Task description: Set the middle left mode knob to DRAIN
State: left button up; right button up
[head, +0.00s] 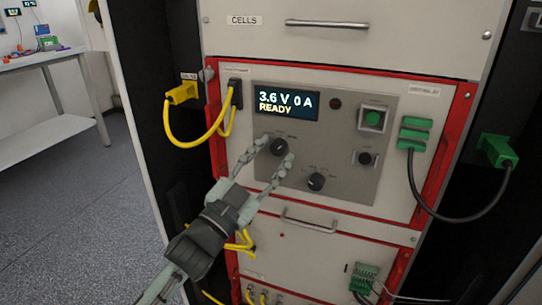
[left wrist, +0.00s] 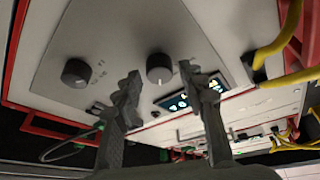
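The left mode knob (head: 279,147) is a round black knob on the grey control panel, below the lit display (head: 286,103), which reads "3.6 V 0 A READY". In the left wrist view the same knob (left wrist: 159,66) shows a white pointer mark; the labels around it are too small to read. My left gripper (head: 277,151) is open, with one fingertip on either side of this knob. In the left wrist view the fingers (left wrist: 160,78) stand apart with the knob between them; I cannot tell whether they touch it. My right gripper is not in view.
A green button (head: 373,118) and a small black knob (head: 365,158) are further right. A yellow cable (head: 190,140) hangs at the left, a green-plugged black cable (head: 497,150) at the right. A drawer handle (head: 311,221) is below.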

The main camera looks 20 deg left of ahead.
pick_arm(q)
jog(key=shift+s, duration=0.1)
jog(key=shift+s+a+f, duration=0.1)
jog(key=shift+s+f, duration=0.15)
jog(key=v, duration=1.1)
jog(key=shift+s+r, duration=0.15)
jog(key=shift+s, duration=0.05)
jog(key=w+a+f+n+g+y, duration=0.1)
jog(key=a+f+n+g+y, duration=0.25)
jog(key=f, duration=0.65)
jog(key=a+f+n+g+y, duration=0.2)
jog(key=a+f+g+y, duration=0.15)
jog(key=f, duration=0.75)
jog(key=s+f+g, duration=0.3)
jog(key=s+f, duration=0.2)
jog(key=f, duration=0.1)
jog(key=s+f+n+g, duration=0.1)
jog(key=s+f+g, duration=0.3)
jog(key=f, duration=0.3)
jog(key=s+f+n+g, duration=0.1)
jog(key=s+f+g, duration=0.2)
jog(key=s+f, duration=0.3)
jog(key=shift+d+f+g, duration=0.3)
jog(key=shift+d, duration=0.05)
